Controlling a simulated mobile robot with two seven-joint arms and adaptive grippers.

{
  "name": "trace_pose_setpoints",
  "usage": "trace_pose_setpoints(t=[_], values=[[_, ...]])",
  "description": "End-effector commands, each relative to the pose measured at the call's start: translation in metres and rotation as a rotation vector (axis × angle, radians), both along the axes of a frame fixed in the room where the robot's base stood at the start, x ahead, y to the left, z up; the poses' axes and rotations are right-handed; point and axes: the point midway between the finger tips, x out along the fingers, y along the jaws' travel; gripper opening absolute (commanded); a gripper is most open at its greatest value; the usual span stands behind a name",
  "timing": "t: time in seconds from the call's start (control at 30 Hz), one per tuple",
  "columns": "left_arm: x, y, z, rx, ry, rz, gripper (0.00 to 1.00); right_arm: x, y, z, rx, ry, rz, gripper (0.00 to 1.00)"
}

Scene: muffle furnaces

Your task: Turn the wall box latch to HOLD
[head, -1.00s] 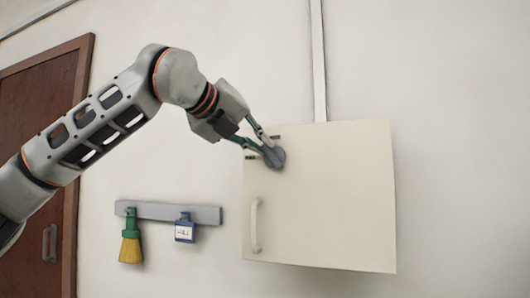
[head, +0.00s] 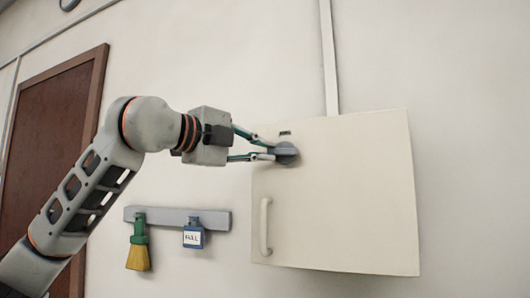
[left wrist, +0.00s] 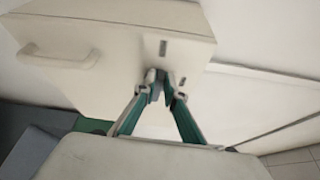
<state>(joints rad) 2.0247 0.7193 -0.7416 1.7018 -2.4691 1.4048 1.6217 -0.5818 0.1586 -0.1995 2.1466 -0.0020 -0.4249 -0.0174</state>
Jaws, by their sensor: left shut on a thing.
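The wall box (head: 345,190) is a cream cabinet on the wall. Its latch (head: 287,153) is a grey round knob with a bar, near the top left of the door. My left gripper (head: 271,149) comes in from the left, its green-sided fingers closed on the latch. In the left wrist view the fingertips (left wrist: 159,80) meet around the grey latch (left wrist: 157,93), which they mostly hide. One small dark label (head: 285,133) shows above the latch; two marks show in the left wrist view, too small to read. My right gripper is not in view.
A white handle (head: 265,227) stands out low on the box door. A grey wall rail (head: 178,217) holds a green and yellow brush (head: 138,245) and a blue labelled bottle (head: 193,235). A brown door (head: 55,150) is at the left.

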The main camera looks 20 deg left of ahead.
Motion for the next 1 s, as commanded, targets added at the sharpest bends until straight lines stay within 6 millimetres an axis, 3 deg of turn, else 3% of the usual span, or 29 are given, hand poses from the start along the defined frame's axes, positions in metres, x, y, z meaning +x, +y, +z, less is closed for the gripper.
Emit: trace_pose_setpoints(t=[0.77,0.8,0.83,1.0], values=[[0.0004,-0.0001,-0.0040,-0.099,0.005,0.000,0.00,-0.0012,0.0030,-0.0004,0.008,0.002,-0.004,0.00],[0.0004,-0.0001,-0.0040,-0.099,0.005,0.000,0.18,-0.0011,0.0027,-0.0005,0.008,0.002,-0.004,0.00],[0.0004,-0.0001,-0.0040,-0.099,0.005,0.000,0.26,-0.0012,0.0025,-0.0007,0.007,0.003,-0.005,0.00],[0.0003,-0.0001,-0.0039,-0.098,0.005,0.000,0.27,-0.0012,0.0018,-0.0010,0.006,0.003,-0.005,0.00]])
